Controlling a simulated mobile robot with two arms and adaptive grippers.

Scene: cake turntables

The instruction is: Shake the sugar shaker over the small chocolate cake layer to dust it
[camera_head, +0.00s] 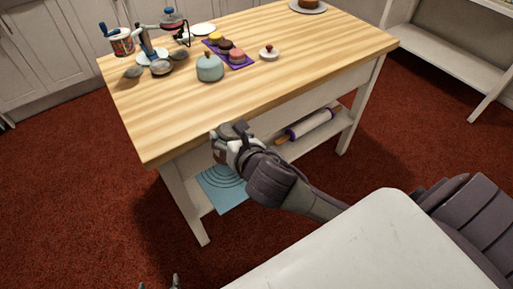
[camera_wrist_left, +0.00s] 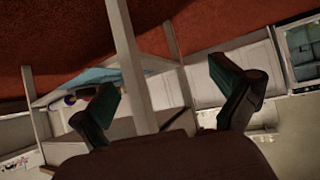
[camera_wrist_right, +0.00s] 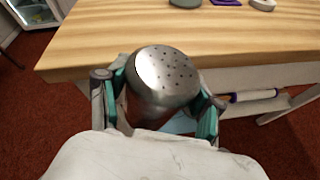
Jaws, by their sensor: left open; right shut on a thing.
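The sugar shaker (camera_wrist_right: 168,78) has a perforated metal lid. My right gripper (camera_wrist_right: 160,100) is shut around its sides, and the lid faces the right wrist camera. In the head view, my right gripper (camera_head: 226,140) holds the shaker just in front of the table's front edge, low beside the tabletop. A brown cake (camera_head: 309,3), which looks like the chocolate layer, sits on a grey round stand (camera_head: 308,9) at the far back of the table, cut by the picture's top. My left gripper (camera_wrist_left: 168,100) is open and empty; only its tips show at the head view's bottom edge.
The wooden table (camera_head: 310,50) bears a purple tray (camera_head: 243,62) with small round cakes, a blue-grey lidded pot (camera_head: 210,68), a small white dish (camera_head: 269,53) and a clutter of utensils at the left. A rolling pin (camera_head: 310,124) and blue mat (camera_head: 222,187) lie below.

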